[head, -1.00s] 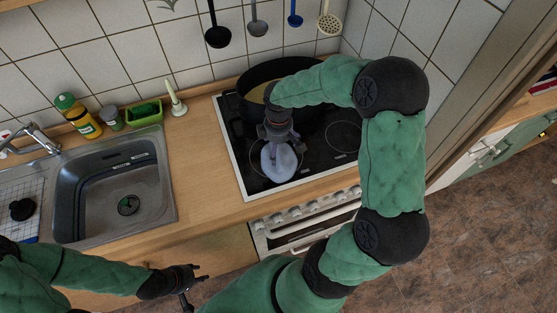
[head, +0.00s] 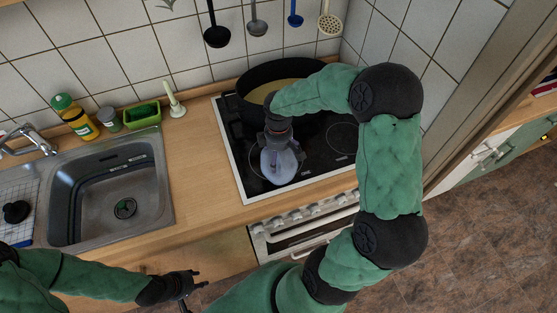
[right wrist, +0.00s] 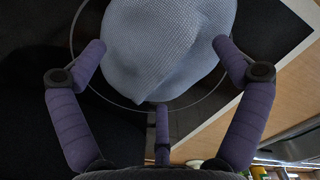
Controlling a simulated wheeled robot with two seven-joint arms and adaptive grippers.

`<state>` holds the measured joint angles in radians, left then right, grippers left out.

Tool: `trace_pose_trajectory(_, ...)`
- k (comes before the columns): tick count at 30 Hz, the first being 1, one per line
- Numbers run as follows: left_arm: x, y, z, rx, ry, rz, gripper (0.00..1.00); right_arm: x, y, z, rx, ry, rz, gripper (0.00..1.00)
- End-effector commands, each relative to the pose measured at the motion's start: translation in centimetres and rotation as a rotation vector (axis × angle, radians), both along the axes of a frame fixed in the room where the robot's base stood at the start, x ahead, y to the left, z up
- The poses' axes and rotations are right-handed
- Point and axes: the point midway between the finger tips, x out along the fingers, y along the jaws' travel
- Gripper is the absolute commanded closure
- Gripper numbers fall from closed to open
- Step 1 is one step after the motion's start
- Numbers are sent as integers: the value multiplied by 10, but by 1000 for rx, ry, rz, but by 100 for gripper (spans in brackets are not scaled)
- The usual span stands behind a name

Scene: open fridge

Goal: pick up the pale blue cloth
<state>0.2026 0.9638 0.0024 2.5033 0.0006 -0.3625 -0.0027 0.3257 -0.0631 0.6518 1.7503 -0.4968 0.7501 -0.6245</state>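The pale blue cloth (head: 279,168) lies crumpled in a rounded heap on the black stove top. It fills the upper middle of the right wrist view (right wrist: 165,45). My right gripper (head: 281,150) points down over the cloth in the head view and covers part of it. In the right wrist view, its purple fingers (right wrist: 161,60) are spread open around the near part of the cloth; whether they touch it, I cannot tell. My left gripper (head: 196,285) is empty with its fingers apart, in front of the counter at the bottom of the head view.
A large black pan (head: 250,85) stands on the stove (head: 325,160) behind and beside my right gripper. The sink (head: 110,190) is at the left, with bottles (head: 75,117) and a green holder (head: 142,115) behind it. The counter between sink and stove (head: 205,165) is clear.

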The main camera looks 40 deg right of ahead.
Motion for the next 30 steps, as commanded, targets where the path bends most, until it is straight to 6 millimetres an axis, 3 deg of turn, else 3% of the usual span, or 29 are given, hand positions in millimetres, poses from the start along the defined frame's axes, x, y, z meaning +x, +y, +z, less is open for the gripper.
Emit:
trace_pose_trajectory(1,0,0,0,0,0,0,60,0,0,0,0,0,0,23)
trace_pose_trajectory(2,0,0,0,0,0,0,60,0,0,0,0,0,0,31)
trace_pose_trajectory(9,0,0,0,0,0,0,60,0,0,-1,0,1,1,99)
trace_pose_trajectory(19,0,0,1,0,0,0,60,-2,1,-1,1,5,3,100)
trace_pose_trajectory(30,0,0,17,0,0,0,60,-1,0,20,1,3,1,100)
